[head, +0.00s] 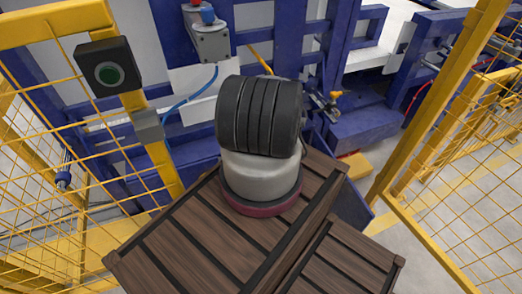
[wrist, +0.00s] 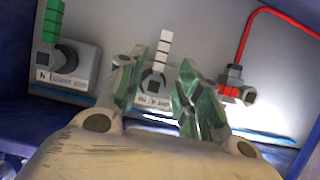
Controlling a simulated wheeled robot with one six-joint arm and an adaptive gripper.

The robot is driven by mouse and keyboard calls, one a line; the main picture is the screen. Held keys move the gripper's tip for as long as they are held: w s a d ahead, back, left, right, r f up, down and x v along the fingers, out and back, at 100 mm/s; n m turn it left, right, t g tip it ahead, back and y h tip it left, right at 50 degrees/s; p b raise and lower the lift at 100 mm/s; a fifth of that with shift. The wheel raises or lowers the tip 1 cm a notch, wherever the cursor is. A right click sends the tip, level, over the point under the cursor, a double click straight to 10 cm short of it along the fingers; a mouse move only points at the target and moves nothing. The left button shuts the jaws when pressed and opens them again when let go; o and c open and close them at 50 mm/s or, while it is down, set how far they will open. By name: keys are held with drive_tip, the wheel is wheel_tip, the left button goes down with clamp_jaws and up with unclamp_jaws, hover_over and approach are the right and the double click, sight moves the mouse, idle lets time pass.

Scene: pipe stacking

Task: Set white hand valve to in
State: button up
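The white hand valve (wrist: 165,46) is in the middle of the wrist view, on a pale panel. Its segmented white handle points up from a dark hub, above a small label plate that is partly hidden and too blurred to read fully. My gripper (wrist: 162,66) is open, with its two greenish glassy fingers on either side of the valve in the picture. No contact shows, and I cannot tell how far the fingertips are from the handle. In the head view, neither the valve nor my gripper can be made out.
A green-handled valve (wrist: 52,22) on a grey block is left of the white one. A red pipe (wrist: 246,32) with a red fitting is at right. In the head view, wooden crates (head: 185,245), yellow fences (head: 440,175) and blue machine frames (head: 375,130) surround my arm.

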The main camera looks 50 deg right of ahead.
drive_tip(key=x, duration=0.6)
drive_tip(key=shift+w+d+f, duration=0.15)
drive_tip(key=shift+w+d, duration=0.05)
drive_tip(key=shift+w, duration=0.05)
drive_tip(key=shift+c, duration=0.2)
clamp_jaws()
